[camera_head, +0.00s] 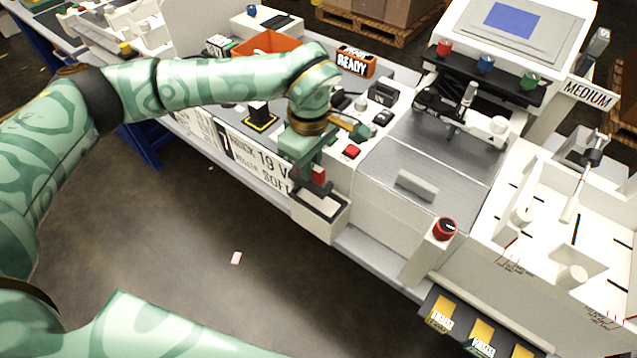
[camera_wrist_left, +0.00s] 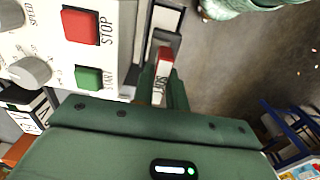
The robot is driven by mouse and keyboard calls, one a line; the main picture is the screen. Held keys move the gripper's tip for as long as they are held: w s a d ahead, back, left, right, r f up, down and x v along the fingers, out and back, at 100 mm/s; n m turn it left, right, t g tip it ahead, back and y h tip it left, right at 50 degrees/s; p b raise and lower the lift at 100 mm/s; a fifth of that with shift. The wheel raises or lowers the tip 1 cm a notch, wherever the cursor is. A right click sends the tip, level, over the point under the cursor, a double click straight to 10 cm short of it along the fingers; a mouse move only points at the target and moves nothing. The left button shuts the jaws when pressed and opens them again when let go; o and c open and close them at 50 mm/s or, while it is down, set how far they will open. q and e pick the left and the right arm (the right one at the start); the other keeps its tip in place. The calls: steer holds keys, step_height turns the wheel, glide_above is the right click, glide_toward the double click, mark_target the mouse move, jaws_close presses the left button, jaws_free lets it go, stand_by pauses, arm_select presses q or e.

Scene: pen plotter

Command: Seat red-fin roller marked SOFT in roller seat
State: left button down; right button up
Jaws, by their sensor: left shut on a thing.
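My left gripper (camera_head: 314,180) is shut on the red-fin roller (camera_head: 319,176), just above a white box with a dark recess (camera_head: 320,205) at the machine's front. In the left wrist view the roller (camera_wrist_left: 165,60) shows a red end and a pale face with dark lettering that looks like SOFT, between the green fingers (camera_wrist_left: 164,92). The white box also shows beyond it in that view (camera_wrist_left: 167,18). Whether the roller touches the box, and whether this box is the roller seat, I cannot tell. My right gripper is not in view.
The red STOP button (camera_wrist_left: 81,25) and green START button (camera_wrist_left: 89,78) are close beside the gripper. A red knob (camera_head: 445,229) stands on the machine's front right. An orange bin (camera_head: 270,43) is behind my arm. The floor in front is mostly clear.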

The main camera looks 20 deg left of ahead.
mark_target(318, 184)
arm_select(q)
steer(key=shift+d+f, duration=0.45)
steer(key=shift+f, duration=0.1)
steer(key=f, duration=0.2)
steer(key=f+b, duration=0.1)
steer(key=f, duration=0.1)
steer(key=shift+s+d, duration=0.1)
steer(key=shift+d, duration=0.2)
steer(key=shift+r, duration=0.1)
steer(key=c, duration=1.4)
jaws_free()
step_height(318, 184, up, 12)
steer(key=shift+r+p, duration=0.1)
steer(key=shift+p, duration=1)
